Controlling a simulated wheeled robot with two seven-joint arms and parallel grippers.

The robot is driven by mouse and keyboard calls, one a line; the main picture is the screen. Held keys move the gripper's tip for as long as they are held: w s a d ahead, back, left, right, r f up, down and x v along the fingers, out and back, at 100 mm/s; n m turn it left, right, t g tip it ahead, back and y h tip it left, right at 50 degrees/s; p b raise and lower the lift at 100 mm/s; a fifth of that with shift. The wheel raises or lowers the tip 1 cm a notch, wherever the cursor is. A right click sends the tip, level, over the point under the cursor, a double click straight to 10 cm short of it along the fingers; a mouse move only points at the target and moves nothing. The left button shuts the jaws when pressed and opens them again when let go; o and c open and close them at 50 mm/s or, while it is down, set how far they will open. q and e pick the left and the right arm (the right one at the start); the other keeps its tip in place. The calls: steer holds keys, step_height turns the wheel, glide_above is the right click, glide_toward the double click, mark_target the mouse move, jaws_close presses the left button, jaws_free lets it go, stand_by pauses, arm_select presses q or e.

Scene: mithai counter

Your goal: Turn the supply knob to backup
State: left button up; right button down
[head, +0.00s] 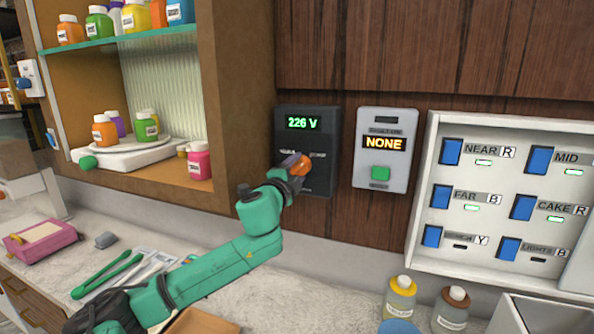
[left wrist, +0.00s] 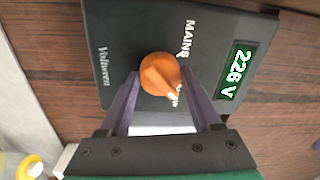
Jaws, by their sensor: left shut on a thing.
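The dark supply panel (head: 319,183) hangs on the wood wall with a green "226 V" display (head: 303,123). Its orange knob (head: 299,165) shows larger in the left wrist view (left wrist: 158,70). My left gripper (head: 290,174) is shut on the knob, with a purple finger on either side of it in the left wrist view. There the "MAINS" label (left wrist: 187,38) is clear of the knob. The knob's white pointer mark (left wrist: 173,97) faces down and right, towards a second label that is partly hidden and unreadable. My right gripper is out of view.
Right of the panel is a grey box (head: 369,176) with a "NONE" display and green button. Beyond it is a white switch board (head: 434,200) with blue switches. A shelf cabinet (head: 236,95) stands left. Bottles (head: 401,298), tongs (head: 105,275) and a pink box (head: 40,240) are on the counter.

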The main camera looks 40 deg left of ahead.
arm_select(q)
steer(key=shift+r, duration=0.1)
steer(key=o, duration=1.4)
steer(key=shift+s+f+b, duration=0.35)
steer(key=shift+b, duration=0.15)
steer(key=b+v, duration=0.3)
steer(key=v, duration=0.1)
steer(key=b+v, duration=0.4)
steer(key=v, duration=0.1)
steer(key=b+v, duration=0.4)
steer(key=shift+s+d+r, duration=0.2)
steer(key=shift+s+r, duration=0.1)
steer(key=shift+s, duration=0.1)
